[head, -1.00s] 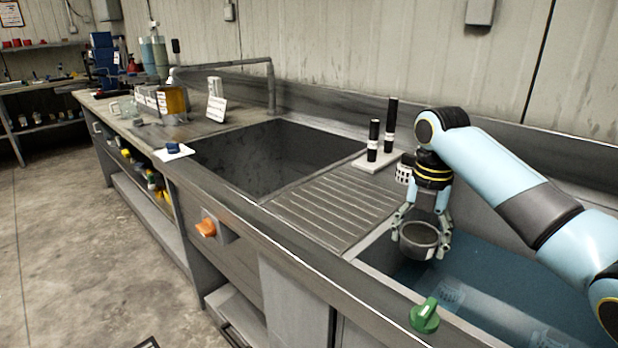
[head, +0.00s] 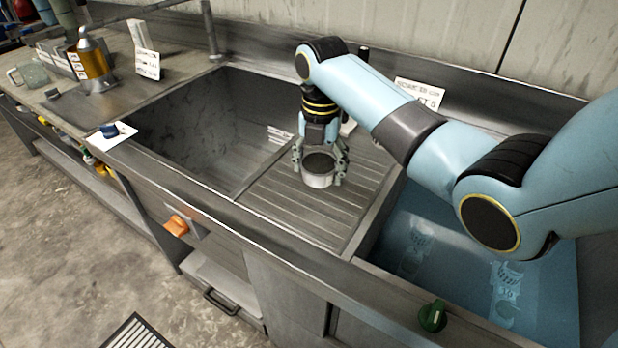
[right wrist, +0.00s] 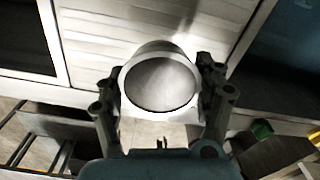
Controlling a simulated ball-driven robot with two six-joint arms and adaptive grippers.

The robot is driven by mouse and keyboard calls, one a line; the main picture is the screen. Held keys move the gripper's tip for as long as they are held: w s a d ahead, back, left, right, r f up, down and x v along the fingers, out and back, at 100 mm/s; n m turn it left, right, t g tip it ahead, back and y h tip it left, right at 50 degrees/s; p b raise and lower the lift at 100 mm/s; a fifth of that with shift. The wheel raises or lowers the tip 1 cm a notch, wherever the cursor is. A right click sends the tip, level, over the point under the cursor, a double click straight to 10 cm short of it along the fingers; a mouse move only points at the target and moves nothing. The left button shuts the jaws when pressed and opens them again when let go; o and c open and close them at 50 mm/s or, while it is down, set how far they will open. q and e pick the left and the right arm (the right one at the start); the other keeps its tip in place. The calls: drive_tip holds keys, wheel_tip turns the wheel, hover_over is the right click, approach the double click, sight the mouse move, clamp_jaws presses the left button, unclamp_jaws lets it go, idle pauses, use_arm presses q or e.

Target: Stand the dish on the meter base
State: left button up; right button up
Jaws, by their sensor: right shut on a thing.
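The dish (head: 318,180) is a small round grey metal cup, held upright by my right gripper (head: 319,171) over the ribbed drainboard. The gripper is shut on its sides. In the right wrist view, the dish (right wrist: 160,82) sits between the two fingers (right wrist: 162,98) and looks empty. I cannot tell for certain which thing is the meter base. A white card with a small blue object (head: 110,131) lies at the left front of the counter, and an amber cylinder (head: 95,62) stands behind it. My left gripper is not in view.
The ribbed drainboard (head: 290,212) is mostly clear. A deep empty sink (head: 200,120) lies left of it, and a blue basin (head: 450,260) right. An orange knob (head: 176,225) projects from the front.

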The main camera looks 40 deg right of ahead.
sight(310, 192)
drive_tip(key=shift+w+a+f, duration=0.2)
drive_tip(key=shift+w+f, duration=0.1)
drive_tip(key=shift+w, duration=0.15)
drive_tip(key=shift+w+a+f, duration=0.15)
drive_tip(key=shift+w+f, duration=0.15)
drive_tip(key=shift+w, duration=0.15)
drive_tip(key=shift+f, duration=0.25)
wheel_tip(310, 192, down, 3)
drive_tip(key=shift+f, duration=0.2)
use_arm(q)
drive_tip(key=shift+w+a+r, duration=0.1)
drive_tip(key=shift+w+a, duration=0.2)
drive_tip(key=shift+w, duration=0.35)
use_arm(e)
drive_tip(key=shift+f, duration=0.1)
drive_tip(key=o, duration=0.8)
drive_tip(key=shift+f, duration=0.15)
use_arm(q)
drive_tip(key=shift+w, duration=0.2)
use_arm(e)
drive_tip(key=o, duration=0.5)
